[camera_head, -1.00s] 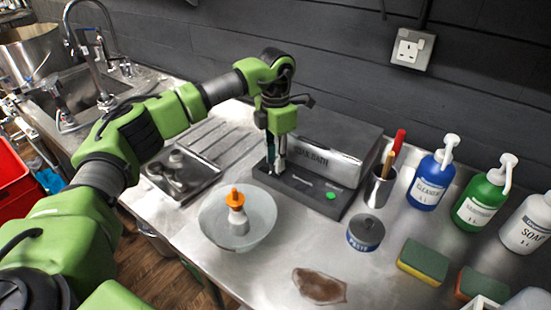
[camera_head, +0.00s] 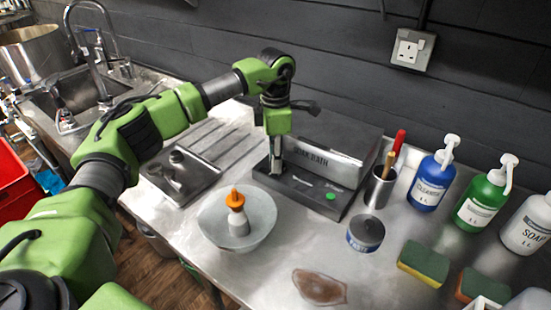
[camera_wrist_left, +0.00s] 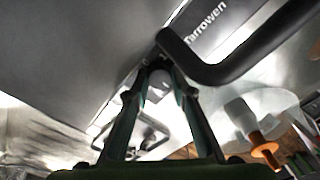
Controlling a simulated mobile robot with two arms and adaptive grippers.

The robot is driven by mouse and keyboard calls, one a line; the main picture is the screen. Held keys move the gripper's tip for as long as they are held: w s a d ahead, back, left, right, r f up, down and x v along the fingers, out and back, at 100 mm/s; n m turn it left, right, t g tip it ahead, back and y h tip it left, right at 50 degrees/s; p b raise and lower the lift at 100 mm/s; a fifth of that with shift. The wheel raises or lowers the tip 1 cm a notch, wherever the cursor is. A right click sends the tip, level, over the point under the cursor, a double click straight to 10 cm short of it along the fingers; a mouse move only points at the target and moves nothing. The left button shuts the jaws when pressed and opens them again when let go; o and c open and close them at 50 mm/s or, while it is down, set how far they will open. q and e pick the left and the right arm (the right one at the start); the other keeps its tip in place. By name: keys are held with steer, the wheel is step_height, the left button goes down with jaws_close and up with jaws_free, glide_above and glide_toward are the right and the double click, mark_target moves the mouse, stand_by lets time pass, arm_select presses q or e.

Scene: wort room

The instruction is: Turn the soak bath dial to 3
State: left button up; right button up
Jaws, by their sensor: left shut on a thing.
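The soak bath (camera_head: 336,160) is a grey box with a dark front panel, standing against the back wall in the head view. My left gripper (camera_head: 276,168) points down at the left end of that panel, and its fingers are shut on the dial there. The fingers cover the dial, so its pointer and numbers cannot be read. In the left wrist view my left gripper (camera_wrist_left: 160,68) has its fingertips close together at the dark panel's edge. A green light (camera_head: 331,196) shows at the panel's right end. My right gripper is not in view.
A paste tin (camera_head: 366,234), a tool cup (camera_head: 380,188) and pump bottles (camera_head: 432,178) stand to the right. A sink (camera_head: 85,95) lies at the left.

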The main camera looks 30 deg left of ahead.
arm_select(q)
steer(key=shift+r, duration=0.1)
steer(key=o, duration=1.1)
step_height(320, 180, up, 12)
